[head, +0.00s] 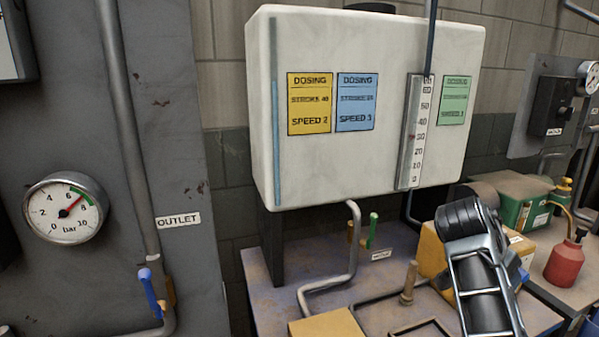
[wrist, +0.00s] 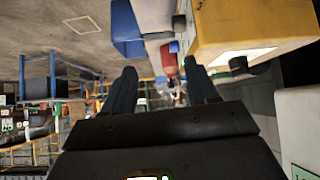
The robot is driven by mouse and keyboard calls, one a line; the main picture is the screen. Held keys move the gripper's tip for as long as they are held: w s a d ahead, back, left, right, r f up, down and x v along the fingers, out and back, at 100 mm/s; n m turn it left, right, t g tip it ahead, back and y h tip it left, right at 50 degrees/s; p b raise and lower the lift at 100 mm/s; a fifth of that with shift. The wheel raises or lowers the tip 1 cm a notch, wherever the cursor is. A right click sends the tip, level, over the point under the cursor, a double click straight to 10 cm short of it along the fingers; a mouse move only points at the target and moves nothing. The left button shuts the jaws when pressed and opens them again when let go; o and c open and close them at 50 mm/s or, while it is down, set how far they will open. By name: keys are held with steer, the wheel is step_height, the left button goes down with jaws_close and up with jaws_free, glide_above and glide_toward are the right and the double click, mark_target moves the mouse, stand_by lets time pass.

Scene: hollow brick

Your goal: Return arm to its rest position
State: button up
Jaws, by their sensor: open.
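My arm shows at the lower right of the head view, in front of the bench. Its gripper fingers cannot be made out there. In the wrist view my gripper (wrist: 165,88) is open, with two dark fingers apart and nothing between them. The wrist view looks out over the room, and the picture seems turned over, with the floor at the top. A yellow box (wrist: 235,28) shows at the upper right of that view, beside the right finger; I cannot tell how far off it is.
A white tank (head: 370,150) with dosing cards stands above the bench (head: 275,295). A green box (head: 525,205) and a red oil can (head: 565,262) stand right of my arm. A bent pipe (head: 352,250) and a green-handled valve (head: 372,230) are left of it. A gauge (head: 65,208) is far left.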

steer(key=s+a+f+n+t, duration=0.25)
steer(key=s+f, duration=0.25)
steer(key=f, duration=0.5)
steer(key=s+a+f+n+t+y, duration=0.2)
steer(key=s+a+f+n, duration=0.25)
steer(key=s, duration=0.45)
steer(key=s+a+f+n+t+y, duration=0.25)
steer(key=s+f, duration=0.35)
steer(key=s, duration=0.4)
steer(key=s+a+r+n+t+y, duration=0.1)
steer(key=s+a+r, duration=0.15)
steer(key=s, duration=0.45)
steer(key=s+a+r+n+t+y, duration=0.1)
steer(key=s+a+r+n+y, duration=0.15)
steer(key=s, duration=0.45)
steer(key=s+a+r+t, duration=0.2)
steer(key=s+r, duration=0.9)
steer(key=r, duration=0.1)
steer(key=shift+s+a+r, duration=0.2)
steer(key=shift+a+r, duration=0.1)
steer(key=shift+r, duration=0.05)
